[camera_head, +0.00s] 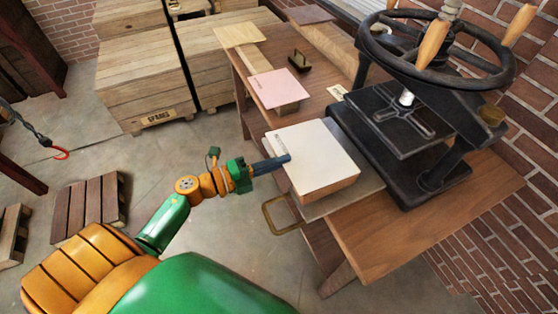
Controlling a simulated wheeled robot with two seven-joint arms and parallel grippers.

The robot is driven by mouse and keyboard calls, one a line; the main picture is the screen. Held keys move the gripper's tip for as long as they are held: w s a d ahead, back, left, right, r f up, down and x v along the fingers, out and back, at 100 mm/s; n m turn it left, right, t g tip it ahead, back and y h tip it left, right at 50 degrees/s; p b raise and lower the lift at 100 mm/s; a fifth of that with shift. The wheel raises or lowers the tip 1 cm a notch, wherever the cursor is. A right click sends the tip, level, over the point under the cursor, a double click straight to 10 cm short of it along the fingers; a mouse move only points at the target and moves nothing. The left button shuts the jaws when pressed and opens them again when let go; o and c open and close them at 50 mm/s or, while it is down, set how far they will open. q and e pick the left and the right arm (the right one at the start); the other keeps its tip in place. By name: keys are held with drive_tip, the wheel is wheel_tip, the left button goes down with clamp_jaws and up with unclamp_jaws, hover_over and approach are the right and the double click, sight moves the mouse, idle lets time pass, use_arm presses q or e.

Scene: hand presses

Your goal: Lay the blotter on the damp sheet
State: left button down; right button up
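A pale, square, thick slab (320,155) with small lettering near its left edge lies on the press's slide-out bed; it looks like the damp sheet on a board, but I cannot tell its layers apart. A pink sheet or board (273,88), also lettered, lies on a low block farther back on the table; it may be the blotter. My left gripper (283,160) reaches in from the left, its blue-grey fingertips at the pale slab's left edge. The fingers appear as one bar with no gap and nothing visible between them. I cannot tell whether they touch the slab. My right gripper is out of view.
A black hand press (425,165) with a large wheel (440,50) stands at the right of the wooden table (400,235). A small dark handled block (299,61) stands behind the pink sheet. Crates (145,75) stand behind, left.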

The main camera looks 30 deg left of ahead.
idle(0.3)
use_arm(q)
drive_tip(key=c, duration=1)
unclamp_jaws()
drive_tip(key=shift+o, duration=0.2)
drive_tip(key=shift+o, duration=0.8)
drive_tip(key=v, duration=0.6)
drive_tip(key=shift+s+a+f, duration=0.15)
drive_tip(key=shift+s, duration=0.1)
